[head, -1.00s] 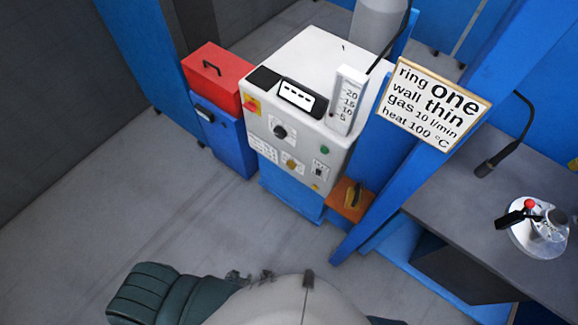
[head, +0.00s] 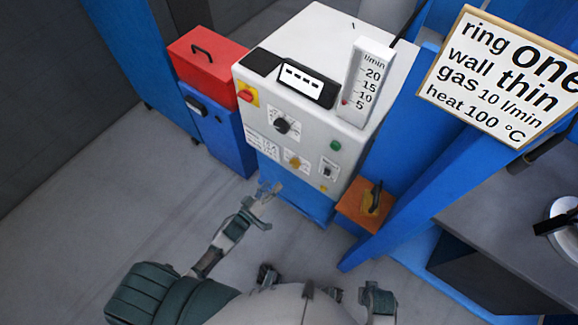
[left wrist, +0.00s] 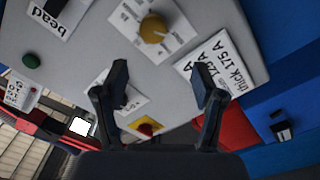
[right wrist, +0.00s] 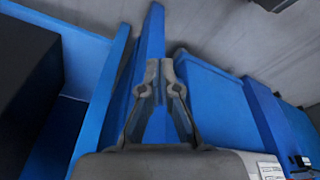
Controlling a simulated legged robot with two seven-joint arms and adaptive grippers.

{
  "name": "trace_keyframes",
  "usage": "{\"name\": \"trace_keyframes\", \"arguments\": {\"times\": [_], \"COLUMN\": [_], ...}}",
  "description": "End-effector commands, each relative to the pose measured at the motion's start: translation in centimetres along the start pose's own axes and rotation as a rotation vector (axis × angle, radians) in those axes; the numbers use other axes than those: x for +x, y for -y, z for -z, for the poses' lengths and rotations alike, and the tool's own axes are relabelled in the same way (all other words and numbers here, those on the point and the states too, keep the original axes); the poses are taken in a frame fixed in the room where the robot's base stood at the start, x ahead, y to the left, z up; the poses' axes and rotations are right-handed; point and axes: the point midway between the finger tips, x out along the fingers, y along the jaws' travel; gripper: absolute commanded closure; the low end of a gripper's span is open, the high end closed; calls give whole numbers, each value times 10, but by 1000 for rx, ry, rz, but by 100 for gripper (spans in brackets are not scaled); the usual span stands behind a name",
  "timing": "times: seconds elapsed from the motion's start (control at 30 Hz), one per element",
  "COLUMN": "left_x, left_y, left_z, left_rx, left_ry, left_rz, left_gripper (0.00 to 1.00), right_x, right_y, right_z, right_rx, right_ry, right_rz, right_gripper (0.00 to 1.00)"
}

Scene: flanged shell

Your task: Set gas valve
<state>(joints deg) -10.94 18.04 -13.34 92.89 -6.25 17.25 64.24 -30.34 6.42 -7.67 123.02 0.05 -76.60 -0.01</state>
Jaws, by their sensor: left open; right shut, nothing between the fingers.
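The white flowmeter (head: 367,80) stands on top of the grey machine (head: 300,125), marked 5 to 20 l/min. A small red mark sits near its low end. I cannot make out a separate gas valve.
The panel carries a black dial (head: 283,126), a yellow knob (head: 294,162), a green button (head: 335,145) and a red-yellow switch (head: 247,96). An orange box (head: 362,211) juts out at lower right. A blue post (head: 400,215) and dark bench (head: 500,235) stand right. The left floor is clear.

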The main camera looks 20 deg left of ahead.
Motion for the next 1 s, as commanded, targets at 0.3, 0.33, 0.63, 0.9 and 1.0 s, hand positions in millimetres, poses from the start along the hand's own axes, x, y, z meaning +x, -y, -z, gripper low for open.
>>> {"name": "trace_keyframes", "arguments": {"times": [0.3, 0.33, 0.63, 0.9, 1.0], "left_x": [74, 79, 103, 106, 106], "left_y": [-1, 0, 3, -1, -2], "left_z": [-3, -2, 0, -2, -2], "left_rx": [2, 2, -4, 2, 3], "left_ry": [0, 0, 0, 1, 1], "left_rz": [1, 0, 0, 1, 1], "left_gripper": [31, 31, 31, 33, 58], "right_x": [-26, -29, -46, -45, -45], "right_y": [-3, -2, 1, -2, -2], "right_z": [2, 2, 3, 3, 3], "right_rx": [2, 2, 3, 3, 3], "right_ry": [-7, -9, -11, -10, -11], "right_rz": [1, 0, -6, -3, -3], "right_gripper": [100, 100, 100, 100, 100]}}
